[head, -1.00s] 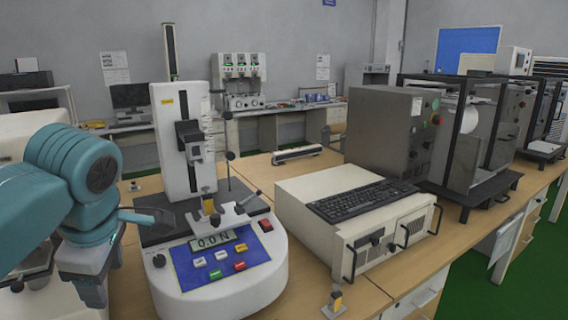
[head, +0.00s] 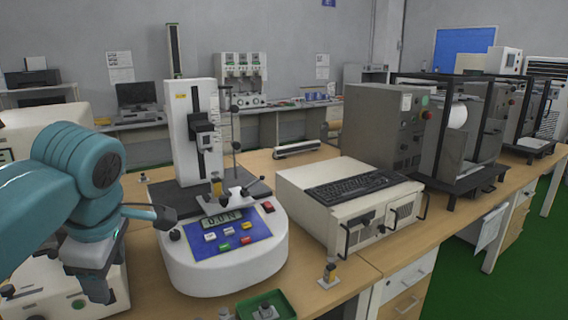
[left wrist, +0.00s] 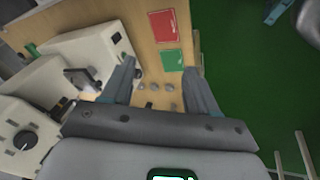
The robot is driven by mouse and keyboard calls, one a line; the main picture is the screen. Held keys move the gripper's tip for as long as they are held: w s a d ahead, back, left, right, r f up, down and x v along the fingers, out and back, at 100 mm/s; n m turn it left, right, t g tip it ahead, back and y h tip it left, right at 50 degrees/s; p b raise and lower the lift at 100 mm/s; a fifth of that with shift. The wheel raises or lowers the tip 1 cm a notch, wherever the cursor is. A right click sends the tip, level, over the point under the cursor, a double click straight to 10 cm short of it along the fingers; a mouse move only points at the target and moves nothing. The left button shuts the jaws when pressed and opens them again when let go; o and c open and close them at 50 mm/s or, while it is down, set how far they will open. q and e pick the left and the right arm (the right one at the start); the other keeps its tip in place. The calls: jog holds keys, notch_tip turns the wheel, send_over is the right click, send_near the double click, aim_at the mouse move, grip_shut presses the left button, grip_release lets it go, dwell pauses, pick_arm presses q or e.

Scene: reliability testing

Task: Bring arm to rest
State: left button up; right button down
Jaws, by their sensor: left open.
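My teal left arm comes in from the left in the head view. Its gripper (head: 132,254) is beside the left edge of the white force tester (head: 222,268), with its fingers spread and nothing between them. Whether the upper finger touches the tester cannot be told. In the left wrist view both grey-teal fingers (left wrist: 160,84) are apart, above the wooden table. The force tester has a blue panel, a lit display and an upright column. My right gripper is in neither view.
A white box unit with a keyboard (head: 345,200) stands right of the tester. A green tray (head: 250,303) lies at the front edge; a red tray (left wrist: 165,25) shows in the wrist view. Grey machines (head: 385,130) stand behind right. Green floor lies beyond the table edge.

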pick_arm(q)
jog(key=s+d+f+m+g+h+p, duration=0.15)
jog(key=f+g, duration=0.25)
jog(key=f, duration=1.1)
jog(key=s+f+m+g+p, duration=0.2)
jog(key=f+g+p, duration=0.1)
jog(key=f, duration=1.2)
jog(key=s+d+f+m+h+p, duration=0.1)
jog(key=s+d+f+m+h, duration=0.25)
jog(key=s+d+f, duration=0.45)
jog(key=s+d+f+m+h+p, duration=0.1)
jog(key=s+d+f+m+h, duration=0.1)
jog(key=s+d+f+m, duration=0.5)
jog(key=m+t, duration=0.1)
jog(key=w+a+f+m+t, duration=0.1)
jog(key=t, duration=0.1)
jog(key=a+f+m+t, duration=0.1)
jog(key=shift+w+t, duration=0.25)
jog(key=shift+t, duration=0.05)
